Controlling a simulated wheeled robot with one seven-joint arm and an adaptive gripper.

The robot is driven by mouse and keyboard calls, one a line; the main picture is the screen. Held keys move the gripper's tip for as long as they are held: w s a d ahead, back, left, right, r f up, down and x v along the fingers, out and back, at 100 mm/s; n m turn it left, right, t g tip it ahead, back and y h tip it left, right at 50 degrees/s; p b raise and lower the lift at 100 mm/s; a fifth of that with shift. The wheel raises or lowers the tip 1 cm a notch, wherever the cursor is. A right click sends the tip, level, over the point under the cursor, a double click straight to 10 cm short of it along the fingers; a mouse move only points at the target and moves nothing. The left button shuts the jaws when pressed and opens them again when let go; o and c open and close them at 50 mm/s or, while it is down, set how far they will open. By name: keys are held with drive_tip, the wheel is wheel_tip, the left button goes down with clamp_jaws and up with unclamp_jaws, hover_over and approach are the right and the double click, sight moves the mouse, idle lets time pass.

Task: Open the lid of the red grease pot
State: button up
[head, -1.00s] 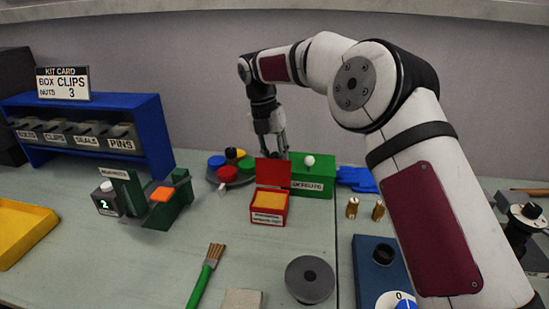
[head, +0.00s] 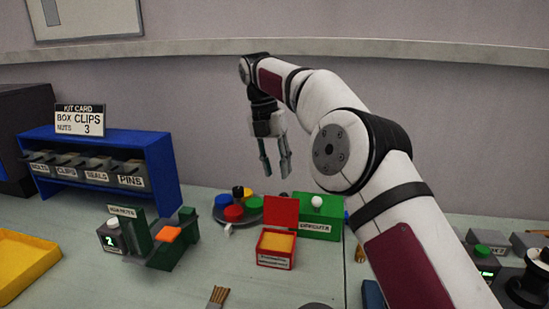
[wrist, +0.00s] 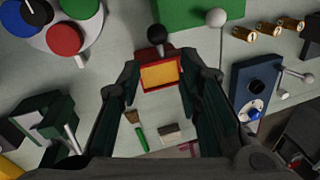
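The red grease pot (head: 276,261) stands on the bench with yellow grease (head: 277,242) showing inside. Its red lid (head: 281,212) is open and stands upright at the back edge. My gripper (head: 277,170) is open and empty, well above the lid and apart from it. In the wrist view the pot's yellow grease (wrist: 161,76) shows between my two spread fingers. A dark round knob on a stem stands at the lid side there.
A green box (head: 318,228) with a white ball knob is right behind the pot. A round stand with coloured discs (head: 233,213) is to the left. A green device with an orange pad (head: 168,234) stands further left. The bench front of the pot holds a brush (wrist: 141,138).

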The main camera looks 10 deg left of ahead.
drive_tip(key=shift+a+r, duration=0.2)
drive_tip(key=shift+r, duration=0.95)
